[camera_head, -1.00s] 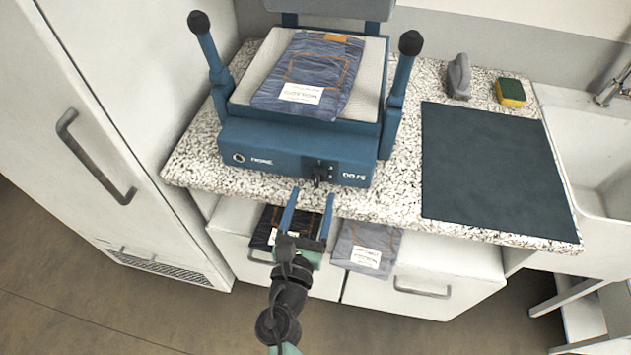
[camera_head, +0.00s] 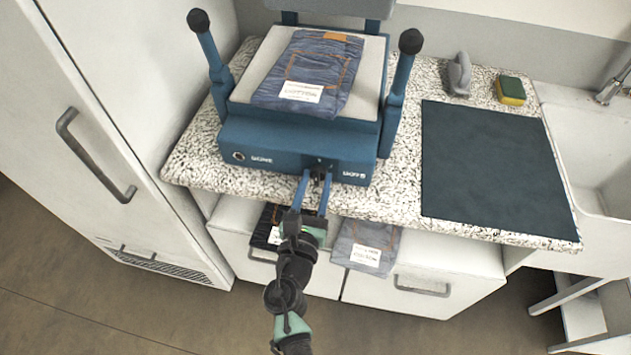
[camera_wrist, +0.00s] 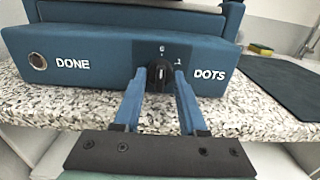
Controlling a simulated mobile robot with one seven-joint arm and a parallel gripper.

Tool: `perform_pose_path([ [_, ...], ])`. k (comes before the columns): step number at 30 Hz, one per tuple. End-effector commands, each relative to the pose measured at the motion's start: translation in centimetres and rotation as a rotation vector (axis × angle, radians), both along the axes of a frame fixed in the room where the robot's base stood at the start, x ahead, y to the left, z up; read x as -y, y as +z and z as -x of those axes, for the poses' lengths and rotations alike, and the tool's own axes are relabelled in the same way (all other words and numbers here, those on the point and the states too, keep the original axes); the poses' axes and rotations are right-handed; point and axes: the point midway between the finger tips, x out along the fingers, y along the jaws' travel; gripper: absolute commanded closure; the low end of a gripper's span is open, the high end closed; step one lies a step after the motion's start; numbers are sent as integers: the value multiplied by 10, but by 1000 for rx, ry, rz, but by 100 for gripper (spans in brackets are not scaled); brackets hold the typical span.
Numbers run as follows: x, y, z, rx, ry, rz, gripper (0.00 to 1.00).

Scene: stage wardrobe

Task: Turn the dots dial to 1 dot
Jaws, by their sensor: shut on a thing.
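The dots dial is a black knob (camera_wrist: 159,76) on a dark panel of the blue press (camera_wrist: 85,90), left of the white word DOTS. A small mark stands above the knob and another, looking like a 1, at its upper right. A pale line on the knob looks about upright. My gripper (camera_wrist: 158,84) has one blue finger on each side of the knob and is shut on it. In the head view my gripper (camera_head: 319,178) reaches the press front, and its fingers mostly hide the knob. The marks are too small to read surely.
Folded jeans (camera_head: 305,75) lie on the press bed between two upright handles. A DONE button (camera_wrist: 38,61) is at the front left. A dark mat (camera_head: 490,170), a grey iron-like object (camera_head: 459,75) and a sponge (camera_head: 510,90) lie right on the speckled counter (camera_head: 400,205). More folded clothes (camera_head: 365,245) are below.

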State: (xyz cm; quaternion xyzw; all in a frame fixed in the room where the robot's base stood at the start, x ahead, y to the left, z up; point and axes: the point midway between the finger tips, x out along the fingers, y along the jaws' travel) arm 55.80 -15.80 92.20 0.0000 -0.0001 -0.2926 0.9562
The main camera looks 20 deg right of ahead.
Motion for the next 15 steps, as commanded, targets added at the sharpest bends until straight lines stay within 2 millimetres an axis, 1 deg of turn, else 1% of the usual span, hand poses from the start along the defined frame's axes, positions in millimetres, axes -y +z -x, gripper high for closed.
perform_pose_path([
  [1,0,0,0,0,0,0,98],
  [2,0,0,0,0,0,0,100],
  [10,0,-1,0,7,0,-11,100],
  [15,0,-2,0,38,0,-56,100],
])
